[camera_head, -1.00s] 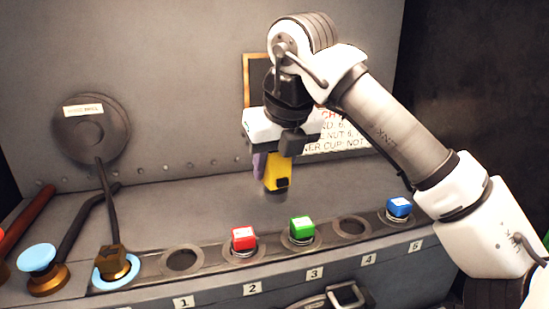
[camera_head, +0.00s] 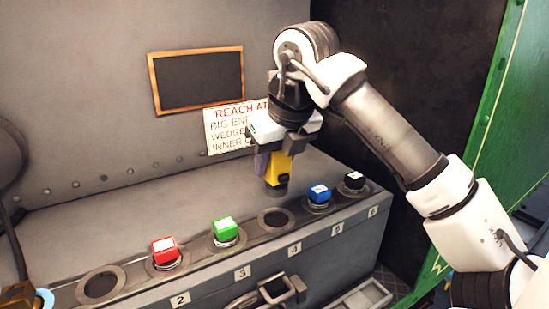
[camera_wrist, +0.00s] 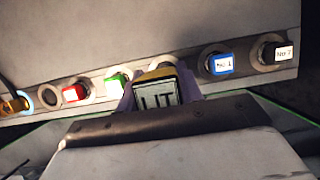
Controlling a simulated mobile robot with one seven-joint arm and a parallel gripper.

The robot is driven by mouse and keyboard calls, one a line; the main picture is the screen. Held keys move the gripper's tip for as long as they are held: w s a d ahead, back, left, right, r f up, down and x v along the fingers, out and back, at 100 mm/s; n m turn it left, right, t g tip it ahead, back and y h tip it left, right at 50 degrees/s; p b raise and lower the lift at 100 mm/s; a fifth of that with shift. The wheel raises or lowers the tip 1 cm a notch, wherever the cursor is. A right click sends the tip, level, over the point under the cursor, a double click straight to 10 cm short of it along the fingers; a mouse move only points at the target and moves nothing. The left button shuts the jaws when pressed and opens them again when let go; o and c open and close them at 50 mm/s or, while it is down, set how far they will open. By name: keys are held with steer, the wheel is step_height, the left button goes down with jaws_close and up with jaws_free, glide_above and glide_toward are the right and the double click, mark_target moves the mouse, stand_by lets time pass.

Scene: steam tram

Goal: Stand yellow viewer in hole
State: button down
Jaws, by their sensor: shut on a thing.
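The yellow viewer (camera_head: 280,166) is held upright in my gripper (camera_head: 272,160), its dark round lower end pointing down and clear of the ledge. In the wrist view the viewer (camera_wrist: 158,92) shows a pale face marked "LIT" between the purple fingers. In the head view, the empty hole above label 4 (camera_head: 276,220) appears just below the viewer's lower end, with a gap between them; exact alignment in depth cannot be told. Another empty hole (camera_head: 101,287) lies at the left, beside the red viewer.
Red (camera_head: 165,252), green (camera_head: 226,232), blue (camera_head: 318,196) and black (camera_head: 354,183) capped viewers stand in the row. The green and blue ones flank the hole at label 4. A grey wall with a sign (camera_head: 228,128) rises behind. A handle (camera_head: 272,292) juts out in front.

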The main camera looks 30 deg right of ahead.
mark_target(274, 181)
steer(key=shift+f+b, duration=2.45)
steer(key=shift+f, duration=1)
steer(key=shift+c, duration=1)
jaws_free()
steer(key=shift+r, duration=0.1)
steer(key=shift+r+p, duration=0.8)
steer(key=shift+r, duration=0.3)
steer(key=shift+r, duration=0.1)
steer(key=shift+r+p, duration=1.7)
steer(key=shift+r, duration=0.8)
